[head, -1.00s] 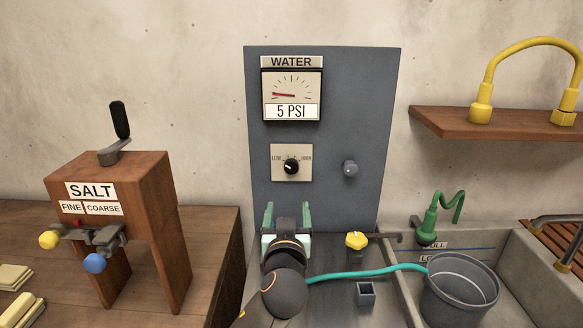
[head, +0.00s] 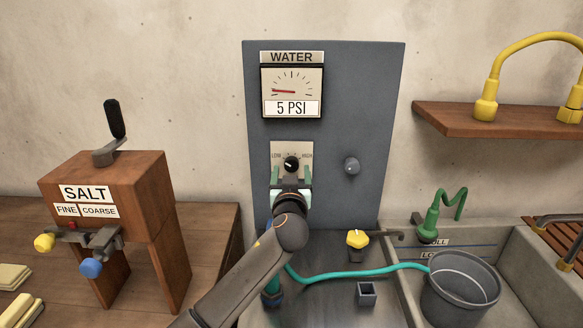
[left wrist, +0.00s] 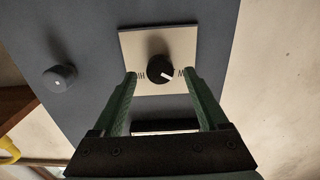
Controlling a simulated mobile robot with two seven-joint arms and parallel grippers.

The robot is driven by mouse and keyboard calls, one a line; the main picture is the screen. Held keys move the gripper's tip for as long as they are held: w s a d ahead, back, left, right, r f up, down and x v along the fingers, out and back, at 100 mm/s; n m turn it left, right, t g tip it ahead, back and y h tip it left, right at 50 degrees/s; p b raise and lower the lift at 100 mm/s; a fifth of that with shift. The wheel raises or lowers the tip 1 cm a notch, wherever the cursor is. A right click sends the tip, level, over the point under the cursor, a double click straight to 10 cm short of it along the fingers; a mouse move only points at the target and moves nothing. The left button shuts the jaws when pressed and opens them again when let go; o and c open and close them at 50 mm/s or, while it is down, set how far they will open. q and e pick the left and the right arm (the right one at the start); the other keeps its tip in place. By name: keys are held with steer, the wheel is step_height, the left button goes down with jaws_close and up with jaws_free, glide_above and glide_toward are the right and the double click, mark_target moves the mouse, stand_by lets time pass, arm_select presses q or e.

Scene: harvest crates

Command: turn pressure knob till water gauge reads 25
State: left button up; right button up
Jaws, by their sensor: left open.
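The water gauge (head: 291,92) on the grey panel reads 5 PSI, its red needle pointing left. Below it, the black pressure knob (head: 291,164) sits on a cream plate marked LOW and HIGH. My left gripper (head: 291,172) is in front of the plate's lower part. In the left wrist view its green fingers (left wrist: 160,78) are open, one on each side of the knob and apart from it. My right gripper is not in view.
A plain grey knob (head: 352,166) is on the panel to the right. A yellow valve (head: 358,238), a teal hose (head: 350,272) and a grey bucket (head: 459,290) are below right. A wooden salt mill (head: 112,178) stands left.

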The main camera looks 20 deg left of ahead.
arm_select(q)
steer(key=shift+x, duration=1.15)
jaws_close()
